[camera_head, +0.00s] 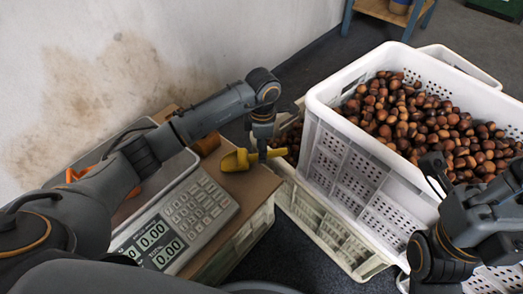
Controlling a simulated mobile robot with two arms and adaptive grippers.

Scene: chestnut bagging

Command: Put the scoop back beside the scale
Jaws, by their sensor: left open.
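The yellow scoop (234,161) is at the right edge of the brown stand top (256,190), just right of the scale. Its handle (277,153) points right, past the stand's edge toward the crates. The scale (198,207) has a keypad and a display reading 0.00. My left gripper (263,152) is right over the scoop's handle, pointing down, and is open; its fingertips are partly hidden around the handle. My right gripper (436,172) is over the front right of the chestnut crate, dark and partly seen; its jaw state is unclear.
A white crate (345,165) full of chestnuts (420,120) stands right of the scale, above a lower pale crate (325,235). A brown-orange object (207,144) lies behind the scoop. A stained wall (110,80) rises behind the scale.

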